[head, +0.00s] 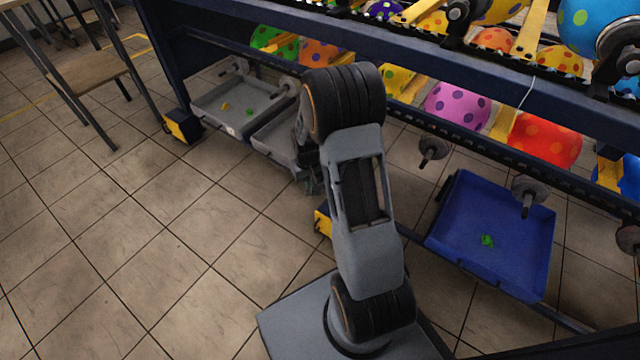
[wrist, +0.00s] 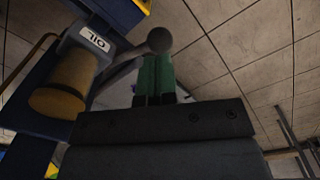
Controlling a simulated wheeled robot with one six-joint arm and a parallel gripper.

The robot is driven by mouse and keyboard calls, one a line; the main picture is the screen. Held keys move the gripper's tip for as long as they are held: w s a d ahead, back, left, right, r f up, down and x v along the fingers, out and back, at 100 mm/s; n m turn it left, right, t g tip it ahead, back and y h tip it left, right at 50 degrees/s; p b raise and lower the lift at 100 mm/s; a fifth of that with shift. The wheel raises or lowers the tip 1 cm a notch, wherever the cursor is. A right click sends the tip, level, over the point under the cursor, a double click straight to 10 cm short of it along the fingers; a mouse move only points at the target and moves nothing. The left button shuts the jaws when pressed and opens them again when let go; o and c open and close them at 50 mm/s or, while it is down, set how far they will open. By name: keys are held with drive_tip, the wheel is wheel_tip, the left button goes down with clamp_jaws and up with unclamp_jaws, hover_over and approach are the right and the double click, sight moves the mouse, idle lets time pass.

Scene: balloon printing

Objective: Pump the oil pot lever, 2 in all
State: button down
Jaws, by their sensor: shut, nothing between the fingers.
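The oil pot (wrist: 62,85) is at the left of the wrist view, with a yellow-amber cup and a white OIL label (wrist: 93,38). Its grey lever (wrist: 124,52) runs to the right and ends in a round knob (wrist: 159,40). My gripper (wrist: 156,62) has green fingers that are shut together with nothing between them. The fingertips are right at the knob in the picture; I cannot tell whether they touch it. In the head view my arm hides the oil pot and lever, and most of my gripper.
The machine's dark blue frame (head: 188,72) holds spotted balloons above. A blue tray (head: 450,215) lies at the right, and a grey tray (head: 208,112) at the left, both with small pieces inside. A wooden-topped table (head: 85,78) stands far left. The tiled floor (head: 130,225) at left is clear.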

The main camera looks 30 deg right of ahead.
wheel_tip(320, 180, down, 9)
drive_tip(key=b, duration=0.6)
idle(0.9)
drive_tip(key=shift+r, duration=0.2)
wheel_tip(320, 180, up, 11)
drive_tip(key=p, duration=0.9)
drive_tip(key=shift+f, duration=0.1)
